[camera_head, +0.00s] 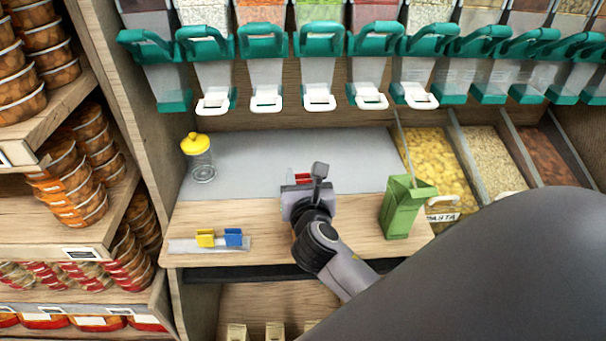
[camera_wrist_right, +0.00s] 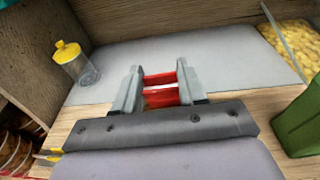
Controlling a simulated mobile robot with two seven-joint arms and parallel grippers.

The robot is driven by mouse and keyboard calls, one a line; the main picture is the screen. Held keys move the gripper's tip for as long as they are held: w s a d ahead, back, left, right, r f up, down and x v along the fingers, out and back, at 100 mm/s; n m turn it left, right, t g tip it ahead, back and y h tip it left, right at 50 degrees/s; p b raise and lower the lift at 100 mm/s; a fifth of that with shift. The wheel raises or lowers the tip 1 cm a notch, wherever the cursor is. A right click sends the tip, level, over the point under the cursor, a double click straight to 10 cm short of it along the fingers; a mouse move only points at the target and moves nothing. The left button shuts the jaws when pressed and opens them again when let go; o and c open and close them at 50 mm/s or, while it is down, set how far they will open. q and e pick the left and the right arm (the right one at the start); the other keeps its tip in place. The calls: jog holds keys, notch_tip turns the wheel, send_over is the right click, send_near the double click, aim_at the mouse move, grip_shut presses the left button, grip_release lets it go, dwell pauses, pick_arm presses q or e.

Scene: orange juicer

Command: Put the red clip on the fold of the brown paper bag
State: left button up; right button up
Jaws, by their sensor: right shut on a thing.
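My right gripper (camera_head: 302,182) is shut on the red clip (camera_head: 303,177), above the front middle of the counter. In the right wrist view the red clip (camera_wrist_right: 162,97) shows between the two grey fingers of the right gripper (camera_wrist_right: 159,72). A paper bag (camera_head: 399,212) stands upright on the counter to the right of the gripper, apart from it. The bag looks green, not brown, with a folded top. Its edge also shows at the right of the wrist view (camera_wrist_right: 301,125). My left gripper is not in view.
A clear strip (camera_head: 182,246) with a yellow clip (camera_head: 206,238) and a blue clip (camera_head: 234,237) lies front left. A yellow-lidded jar (camera_head: 202,160) stands back left. Dispensers (camera_head: 318,70) hang above; a pasta bin (camera_head: 436,160) is behind the bag. The grey mat (camera_head: 260,150) is mostly clear.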

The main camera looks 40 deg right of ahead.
dwell(0.3)
jog(key=o, duration=1.1)
jog(key=v, duration=0.7)
jog(key=shift+s, duration=0.1)
